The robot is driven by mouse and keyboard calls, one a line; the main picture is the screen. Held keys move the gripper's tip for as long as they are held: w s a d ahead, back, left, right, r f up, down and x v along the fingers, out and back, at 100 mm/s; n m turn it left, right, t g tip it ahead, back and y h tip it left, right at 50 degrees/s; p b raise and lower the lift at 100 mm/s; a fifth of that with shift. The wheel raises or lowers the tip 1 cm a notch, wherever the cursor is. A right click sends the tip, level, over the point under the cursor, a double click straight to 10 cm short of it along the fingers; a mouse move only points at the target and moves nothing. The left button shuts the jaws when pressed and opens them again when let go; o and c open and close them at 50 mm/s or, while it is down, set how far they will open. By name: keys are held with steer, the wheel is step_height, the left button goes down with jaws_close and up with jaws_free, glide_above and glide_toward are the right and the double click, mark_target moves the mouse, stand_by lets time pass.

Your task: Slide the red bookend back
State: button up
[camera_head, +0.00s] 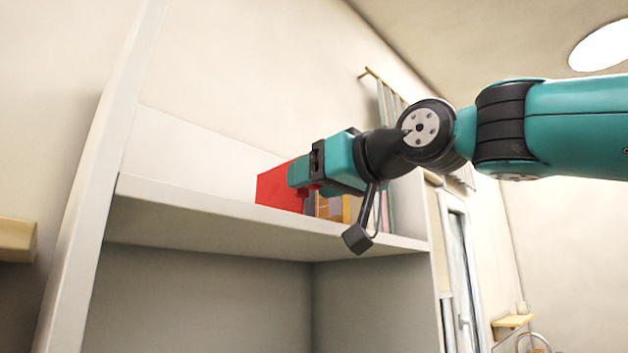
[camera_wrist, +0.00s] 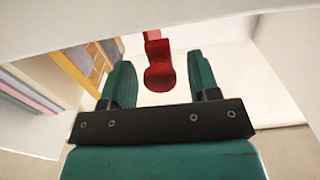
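The red bookend (camera_head: 278,190) stands on the upper board of a white shelf (camera_head: 220,208), its flat red face partly hidden by my gripper. In the wrist view a red piece with a rounded end (camera_wrist: 160,76) lies between my fingers, with a gap on both sides. My gripper (camera_head: 298,174) reaches in from the right at the bookend. It also shows in the wrist view (camera_wrist: 162,66), with its two teal fingers spread apart. I cannot tell whether a finger touches the bookend.
An orange-yellow object (camera_head: 338,208) stands on the shelf right of the bookend; similar yellow things (camera_wrist: 98,62) and pale strips (camera_wrist: 25,100) show at the left of the wrist view. A white upright (camera_head: 95,190) bounds the shelf at left. The board left of the bookend looks clear.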

stand_by(0.4)
steer(key=shift+s+d+f, duration=0.1)
steer(key=shift+s+d, duration=0.05)
steer(key=shift+s, duration=0.05)
steer(key=b+v, duration=0.5)
steer(key=v, duration=1.2)
steer(key=w+f+m+g+h, duration=0.2)
steer(key=f+h, duration=0.1)
steer(key=f, duration=0.9)
steer(key=w+f+m+g+h, duration=0.1)
steer(key=w+f+g+h, duration=0.1)
steer(key=f, duration=1)
steer(key=s+d+f+g+h, duration=0.1)
steer(key=s+f, duration=0.3)
steer(key=f, duration=0.4)
steer(key=s+d+f+g+h, duration=0.2)
steer(key=s+f+g, duration=0.2)
steer(key=f, duration=0.5)
steer(key=s+d+f+g+h, duration=0.1)
steer(key=s+d+f+g, duration=0.1)
steer(key=s+f, duration=0.4)
step_height(320, 180, down, 3)
steer(key=shift+d+f+g+h, duration=0.2)
steer(key=shift+d+g+h, duration=0.1)
steer(key=shift+d, duration=0.05)
